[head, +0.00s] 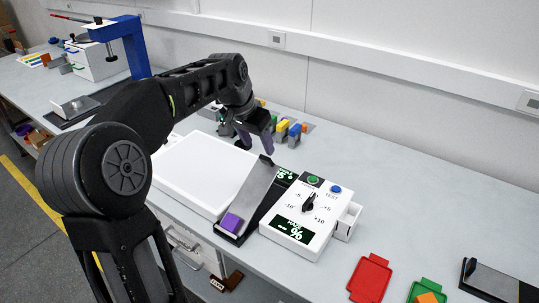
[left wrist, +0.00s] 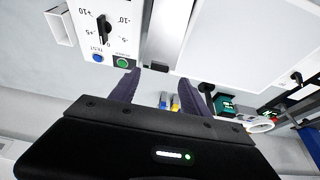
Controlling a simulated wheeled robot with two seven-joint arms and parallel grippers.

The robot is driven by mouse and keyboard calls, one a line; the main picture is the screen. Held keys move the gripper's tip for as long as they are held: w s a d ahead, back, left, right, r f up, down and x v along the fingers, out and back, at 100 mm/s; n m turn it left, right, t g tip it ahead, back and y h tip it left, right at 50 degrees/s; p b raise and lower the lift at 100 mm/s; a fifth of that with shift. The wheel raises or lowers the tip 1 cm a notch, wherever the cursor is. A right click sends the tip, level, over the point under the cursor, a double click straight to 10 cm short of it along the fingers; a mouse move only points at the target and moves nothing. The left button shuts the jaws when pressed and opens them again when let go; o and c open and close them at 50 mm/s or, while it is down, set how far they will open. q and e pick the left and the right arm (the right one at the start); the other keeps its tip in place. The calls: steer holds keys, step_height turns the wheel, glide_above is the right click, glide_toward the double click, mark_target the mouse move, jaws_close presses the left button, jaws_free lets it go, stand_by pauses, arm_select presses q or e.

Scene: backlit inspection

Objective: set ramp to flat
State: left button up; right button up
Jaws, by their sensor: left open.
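The ramp, a grey sloped plate (head: 258,190), stands on a dark base between a white panel and a white control box. A purple block (head: 232,221) sits at its low near end; the far end is raised. The control box (head: 288,243) has a black dial (head: 308,202) marked from -10 to +10, green and blue buttons and a dark display. My left gripper (head: 256,143) is open and empty, just beyond the ramp's raised end. In the left wrist view the fingers (left wrist: 165,92) are apart, with the ramp (left wrist: 174,30) ahead of them. My right gripper is not in view.
The white panel (head: 196,170) lies left of the ramp. Several coloured blocks (head: 290,130) stand behind the gripper. A red tray (head: 370,278) and a green tray (head: 427,287) lie at the front right. A blue press (head: 130,42) stands far left.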

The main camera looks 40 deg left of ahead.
mark_target(264, 157)
arm_select(q)
steer(key=shift+p+x, duration=0.75)
steer(key=shift+x, duration=3.3)
jaws_close()
steer(key=shift+r, duration=0.1)
